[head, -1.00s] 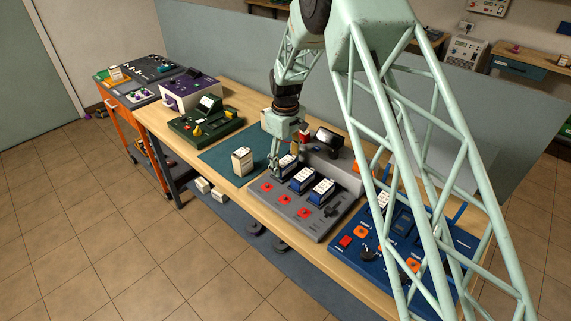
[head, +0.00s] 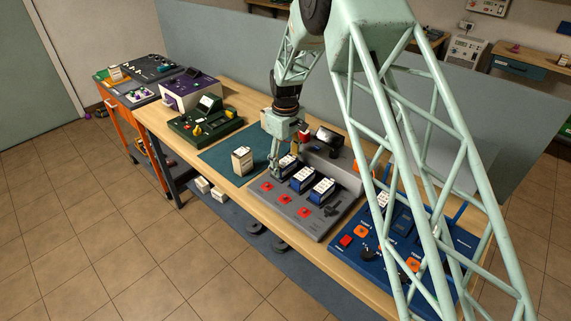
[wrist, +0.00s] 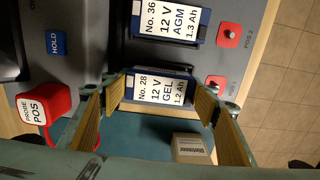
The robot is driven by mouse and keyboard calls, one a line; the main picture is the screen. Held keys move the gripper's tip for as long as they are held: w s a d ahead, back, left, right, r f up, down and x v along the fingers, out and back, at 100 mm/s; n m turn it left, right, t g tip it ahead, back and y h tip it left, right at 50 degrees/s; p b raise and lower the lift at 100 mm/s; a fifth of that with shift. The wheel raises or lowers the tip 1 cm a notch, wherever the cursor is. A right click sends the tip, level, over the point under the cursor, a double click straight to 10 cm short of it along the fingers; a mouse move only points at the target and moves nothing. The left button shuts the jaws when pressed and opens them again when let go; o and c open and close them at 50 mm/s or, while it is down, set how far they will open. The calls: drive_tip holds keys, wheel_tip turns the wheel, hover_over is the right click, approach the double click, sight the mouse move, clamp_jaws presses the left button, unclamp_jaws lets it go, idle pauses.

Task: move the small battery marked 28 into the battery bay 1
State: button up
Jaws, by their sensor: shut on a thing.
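The small battery marked 28 (wrist: 163,90) has a white label reading "12 V GEL 1.2 Ah". It sits at the position labelled POS 1 of the grey unit (head: 321,228), in the row's end place nearest the green mat. My gripper (wrist: 160,100) is shut on it, one finger on each side. In the head view my gripper (head: 280,168) points down at that place and partly hides the battery (head: 287,162). I cannot tell from the labels which place is called battery bay 1.
The battery marked 36 (wrist: 173,22) stands close beside at POS 2, with another battery (head: 322,188) beyond it. A red probe block (wrist: 43,105) is near the left finger. A white box (head: 242,161) stands on the green mat (head: 222,157). A blue panel (head: 345,255) lies to the right.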

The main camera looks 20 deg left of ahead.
sight(286, 162)
drive_tip(key=shift+f, duration=0.3)
drive_tip(key=o, duration=0.9)
drive_tip(key=shift+r+p, duration=1.85)
drive_tip(key=shift+r, duration=3.65)
